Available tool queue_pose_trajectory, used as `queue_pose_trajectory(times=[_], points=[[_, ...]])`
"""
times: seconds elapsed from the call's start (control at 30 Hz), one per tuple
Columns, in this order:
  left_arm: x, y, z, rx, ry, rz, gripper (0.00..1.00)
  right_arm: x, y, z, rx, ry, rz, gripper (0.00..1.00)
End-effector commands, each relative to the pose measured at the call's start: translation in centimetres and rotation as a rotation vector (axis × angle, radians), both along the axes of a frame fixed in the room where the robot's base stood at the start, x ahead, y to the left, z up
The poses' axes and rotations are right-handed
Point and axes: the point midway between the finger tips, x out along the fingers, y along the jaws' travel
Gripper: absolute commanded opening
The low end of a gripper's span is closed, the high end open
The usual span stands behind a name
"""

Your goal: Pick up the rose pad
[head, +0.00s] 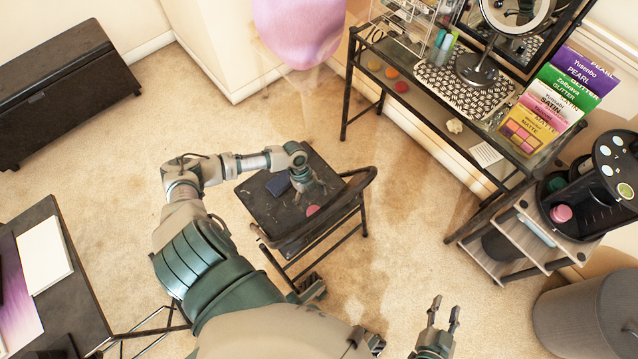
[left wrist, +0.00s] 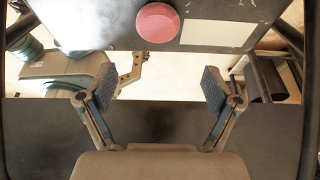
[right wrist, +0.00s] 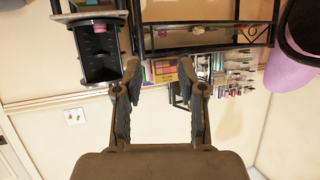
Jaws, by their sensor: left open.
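A rose-coloured round pad (head: 312,210) lies on the dark seat of a chair (head: 262,208), near the backrest side. It also shows at the top of the left wrist view (left wrist: 158,22), beyond my left fingertips and not between them. My left gripper (head: 312,188) is low over the seat, just behind the pad in the head view. Its fingers are spread and empty in the left wrist view (left wrist: 160,90). My right gripper (head: 443,316) is open and empty over the floor, right of the chair, and its spread fingers show in the right wrist view (right wrist: 160,75).
A dark blue item (head: 278,184) lies on the seat beside my left gripper. The chair's curved backrest (head: 335,205) rises close to the pad. A vanity table (head: 410,95) stands behind right, and a shelf rack (head: 520,235) at right holds another pink piece (head: 561,213).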

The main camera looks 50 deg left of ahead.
Motion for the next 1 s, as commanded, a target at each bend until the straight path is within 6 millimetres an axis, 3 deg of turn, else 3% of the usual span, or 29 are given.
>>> queue_pose_trajectory(times=[0.1, 0.27, 0.6, 0.9, 1.0], points=[[-0.2, -0.3, -2.1, -0.005, 0.003, 0.002, 0.9, 0.7, 0.8, 1.0, 0.018, -0.077, 0.0, 0.4], [-0.2, -0.4, -3.0, -0.005, 0.002, 0.003, 0.9, 1.1, 1.2, 1.9, 0.031, -0.132, 0.001, 0.4], [-0.5, -2.2, -7.1, 0.005, 0.003, 0.001, 0.9, 2.2, 1.0, 5.1, 0.114, -0.379, 0.001, 0.4], [-0.5, -1.9, -7.5, -0.001, 0.0, 0.003, 0.9, 2.2, 1.7, 5.9, 0.113, -0.411, 0.0, 0.4], [-0.5, -1.8, -7.6, -0.003, 0.0, 0.002, 0.66, 2.2, 1.9, 5.9, 0.111, -0.409, 0.001, 0.4]])
